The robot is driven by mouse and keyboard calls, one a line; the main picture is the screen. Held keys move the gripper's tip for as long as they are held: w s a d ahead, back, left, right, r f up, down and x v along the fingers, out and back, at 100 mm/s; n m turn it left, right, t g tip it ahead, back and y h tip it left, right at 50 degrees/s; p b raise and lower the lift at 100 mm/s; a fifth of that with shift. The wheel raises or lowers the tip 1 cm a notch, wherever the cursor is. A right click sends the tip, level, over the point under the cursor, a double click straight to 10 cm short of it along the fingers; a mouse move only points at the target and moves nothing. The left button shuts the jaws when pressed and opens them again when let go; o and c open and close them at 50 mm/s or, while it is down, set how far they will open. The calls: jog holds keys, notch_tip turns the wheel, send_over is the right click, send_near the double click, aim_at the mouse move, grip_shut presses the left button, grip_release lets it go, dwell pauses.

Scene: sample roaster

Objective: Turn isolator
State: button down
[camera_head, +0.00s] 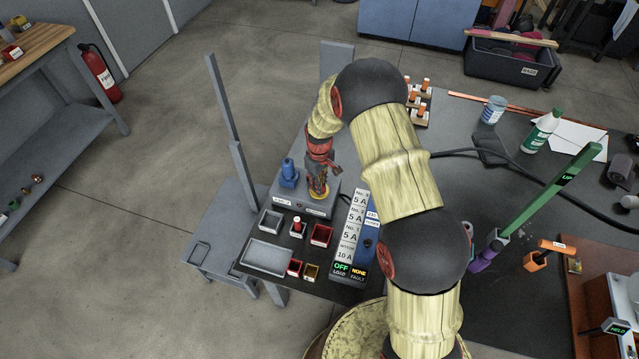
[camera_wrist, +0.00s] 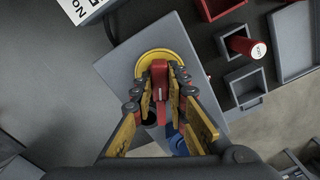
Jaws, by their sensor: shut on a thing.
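The isolator has a red handle (camera_wrist: 159,73) on a round yellow plate (camera_wrist: 150,58), set on a grey box (camera_wrist: 120,55). In the head view the yellow plate (camera_head: 320,193) shows at the foot of my gripper, on top of the grey box (camera_head: 318,208). My gripper (camera_wrist: 160,88) is over the plate with a finger on each side of the red handle, shut on it. My gripper (camera_head: 319,178) points down in the head view and hides most of the handle there. The handle's far end lies near the plate's middle in the wrist view.
A blue part (camera_head: 288,172) stands on the box, left of my gripper. A labelled panel (camera_head: 350,235) to the right reads OFF for load and NONE for fault. Small bins (camera_head: 321,236) and a grey tray (camera_head: 266,256) lie in front.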

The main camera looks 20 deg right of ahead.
jog(key=n, duration=0.5)
jog(key=shift+p, duration=0.4)
dwell(0.3)
jog(key=c, duration=1.8)
grip_release()
jog(key=shift+o, duration=0.2)
notch_tip(320, 180, up, 12)
